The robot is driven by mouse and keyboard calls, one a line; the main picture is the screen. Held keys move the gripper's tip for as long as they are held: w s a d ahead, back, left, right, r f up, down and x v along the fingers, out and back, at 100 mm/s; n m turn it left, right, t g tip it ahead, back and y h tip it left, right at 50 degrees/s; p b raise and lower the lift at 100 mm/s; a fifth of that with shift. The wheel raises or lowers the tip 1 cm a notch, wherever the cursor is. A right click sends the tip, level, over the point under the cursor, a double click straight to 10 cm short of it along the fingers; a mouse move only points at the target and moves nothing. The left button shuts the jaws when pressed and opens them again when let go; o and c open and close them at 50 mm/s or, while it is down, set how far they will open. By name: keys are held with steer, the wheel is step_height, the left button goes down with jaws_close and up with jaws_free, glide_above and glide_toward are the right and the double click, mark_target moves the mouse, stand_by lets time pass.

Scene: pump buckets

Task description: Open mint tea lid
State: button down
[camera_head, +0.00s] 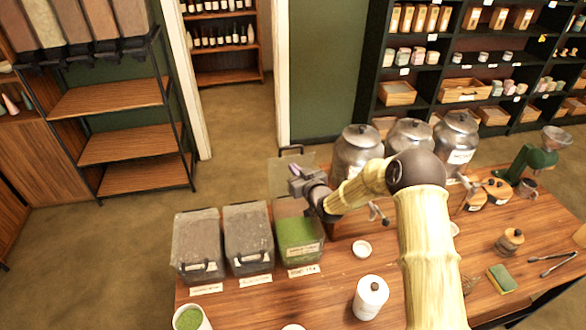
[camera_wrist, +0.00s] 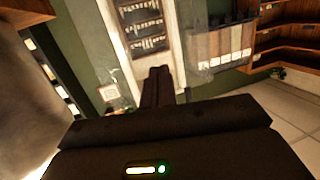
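The mint tea bin (camera_head: 298,238) is the rightmost of three clear bins on the wooden counter. It holds green tea, with a label at its front. Its see-through lid (camera_head: 283,163) appears raised, standing upright at the back of the bin with the handle at its top edge. My gripper (camera_head: 297,180) is above the back of the bin, in front of the raised lid. In the wrist view its fingers (camera_wrist: 158,88) are together with nothing visible between them. I cannot tell whether the gripper touches the lid. The lid does not show clearly in the wrist view.
Two bins with lids down, a left one (camera_head: 197,243) and a middle one (camera_head: 247,237), stand beside it. Metal canisters (camera_head: 358,150) stand behind my arm.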

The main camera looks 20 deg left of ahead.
steer(key=shift+w+a+r+b, duration=0.1)
steer(key=shift+w+a+b, duration=0.4)
steer(key=shift+w+b, duration=0.25)
steer(key=shift+w+a+r+b, duration=0.1)
steer(key=shift+w+a+b, duration=0.4)
steer(key=shift+w, duration=0.35)
steer(key=shift+s+d, duration=0.1)
steer(key=b, duration=0.2)
glide_toward(293, 160)
steer(key=a+f, duration=0.1)
steer(key=s+a+f, duration=0.1)
steer(key=shift+s+f, duration=0.1)
steer(key=shift+f, duration=0.3)
steer(key=shift+d, duration=0.1)
